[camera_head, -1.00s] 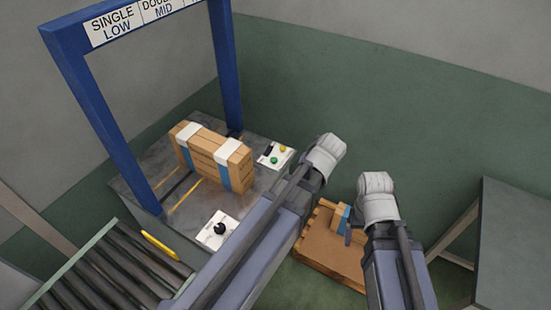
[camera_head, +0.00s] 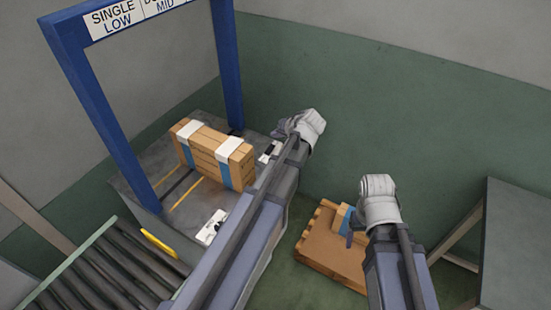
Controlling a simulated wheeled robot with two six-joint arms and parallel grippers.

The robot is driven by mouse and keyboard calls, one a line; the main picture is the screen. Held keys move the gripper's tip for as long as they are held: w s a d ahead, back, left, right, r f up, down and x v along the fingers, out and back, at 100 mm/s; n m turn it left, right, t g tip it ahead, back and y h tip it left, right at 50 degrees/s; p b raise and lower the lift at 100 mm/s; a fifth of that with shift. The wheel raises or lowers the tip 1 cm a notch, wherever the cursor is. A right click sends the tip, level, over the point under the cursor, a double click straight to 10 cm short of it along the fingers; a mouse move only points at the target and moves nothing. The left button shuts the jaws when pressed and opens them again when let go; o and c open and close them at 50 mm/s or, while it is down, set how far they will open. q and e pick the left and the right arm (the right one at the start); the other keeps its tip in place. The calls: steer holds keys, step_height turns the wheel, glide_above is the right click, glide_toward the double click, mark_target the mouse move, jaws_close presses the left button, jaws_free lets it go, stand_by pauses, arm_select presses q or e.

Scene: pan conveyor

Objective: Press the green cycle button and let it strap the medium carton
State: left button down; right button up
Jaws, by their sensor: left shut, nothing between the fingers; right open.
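The carton (camera_head: 208,155) stands on the strapping machine's grey table (camera_head: 140,178), beside the blue arch (camera_head: 97,112). It is brown, with white patches on top and blue bands down its side. The button panel (camera_head: 266,153) is at the table's right end, mostly hidden by my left arm; the green button is not visible. My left gripper (camera_head: 284,130) is over the panel area, shut and empty; I cannot tell whether it touches a button. My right gripper (camera_head: 350,238) is open, low at the right, partly hidden behind its own wrist.
A white selector panel with a black knob (camera_head: 212,227) lies at the table's front, partly covered by my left arm. A roller conveyor (camera_head: 110,270) is at lower left. A pallet (camera_head: 315,248) with a banded carton stands behind my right arm. A grey table (camera_head: 515,240) is at far right.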

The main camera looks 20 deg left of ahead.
arm_select(q)
steer(key=shift+f, duration=0.1)
step_height(320, 180, down, 9)
steer(key=b, duration=0.8)
steer(key=shift+b, duration=0.4)
stand_by(1.3)
steer(key=shift+f+b, duration=0.25)
steer(key=shift+b, duration=0.15)
steer(key=shift+f+b, duration=0.5)
steer(key=shift+b, duration=0.05)
stand_by(0.6)
steer(key=shift+r, duration=0.1)
steer(key=shift+r+p, duration=0.9)
steer(key=shift+p, duration=0.1)
